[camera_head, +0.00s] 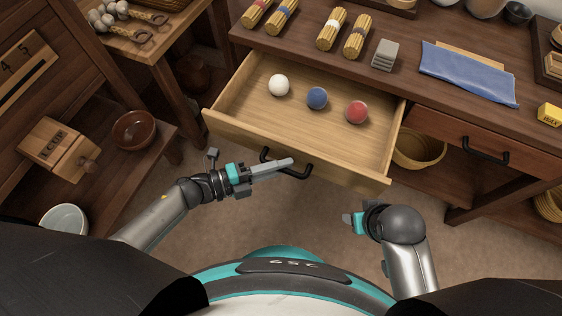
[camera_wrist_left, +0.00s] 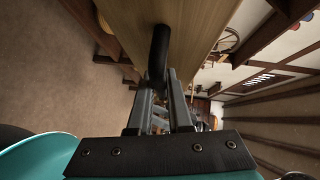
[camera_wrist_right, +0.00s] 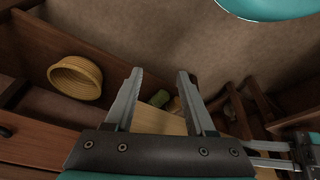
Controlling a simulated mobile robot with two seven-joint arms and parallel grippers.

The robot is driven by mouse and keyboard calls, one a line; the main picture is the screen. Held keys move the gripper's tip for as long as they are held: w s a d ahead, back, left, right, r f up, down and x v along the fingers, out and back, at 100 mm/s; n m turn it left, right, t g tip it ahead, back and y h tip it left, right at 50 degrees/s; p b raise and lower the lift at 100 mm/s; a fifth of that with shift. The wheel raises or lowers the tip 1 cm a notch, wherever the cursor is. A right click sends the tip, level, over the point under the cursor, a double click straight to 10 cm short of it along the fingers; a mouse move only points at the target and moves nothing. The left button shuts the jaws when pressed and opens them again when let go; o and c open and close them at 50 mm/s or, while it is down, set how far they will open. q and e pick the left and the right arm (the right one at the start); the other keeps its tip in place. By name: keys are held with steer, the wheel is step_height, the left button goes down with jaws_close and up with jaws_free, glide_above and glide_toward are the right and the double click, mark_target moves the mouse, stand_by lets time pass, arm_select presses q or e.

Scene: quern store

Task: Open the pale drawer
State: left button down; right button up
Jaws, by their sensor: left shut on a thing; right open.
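The pale drawer (camera_head: 300,140) stands pulled out from the dark wooden counter, its inside in full view. A white ball (camera_head: 279,85), a blue ball (camera_head: 317,98) and a red ball (camera_head: 356,112) lie in it. Its black handle (camera_head: 297,172) is on the front panel. My left gripper (camera_head: 288,163) is at the handle; in the left wrist view its fingers (camera_wrist_left: 160,95) are shut on the handle (camera_wrist_left: 159,50). My right gripper (camera_head: 350,219) is low, right of the left one and apart from the drawer. In the right wrist view its fingers (camera_wrist_right: 158,85) are open and empty.
The counter (camera_head: 300,45) holds several tied bundles, grey slabs (camera_head: 385,54) and a blue cloth (camera_head: 466,72). A closed reddish drawer (camera_head: 455,138) is at right, with a basket (camera_head: 418,148) beneath. A shelf with a brown bowl (camera_head: 135,130) is at left. Floor before the drawer is clear.

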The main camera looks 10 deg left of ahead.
steer(key=shift+w, duration=0.1)
arm_select(q)
steer(key=c, duration=0.8)
jaws_free()
steer(key=shift+c, duration=0.2)
steer(key=shift+a, duration=0.1)
steer(key=shift+s+a, duration=0.15)
steer(key=shift+a, duration=0.1)
steer(key=p+v, duration=0.2)
steer(key=v, duration=1.2)
steer(key=shift+s+a+r+p, duration=0.15)
steer(key=shift+a+p, duration=0.05)
steer(key=shift+p, duration=0.1)
arm_select(e)
steer(key=shift+g, duration=0.4)
steer(key=f, duration=0.1)
steer(key=s+f, duration=0.1)
steer(key=f, duration=0.1)
steer(key=s+f, duration=0.1)
steer(key=f, duration=0.1)
steer(key=shift+d, duration=0.15)
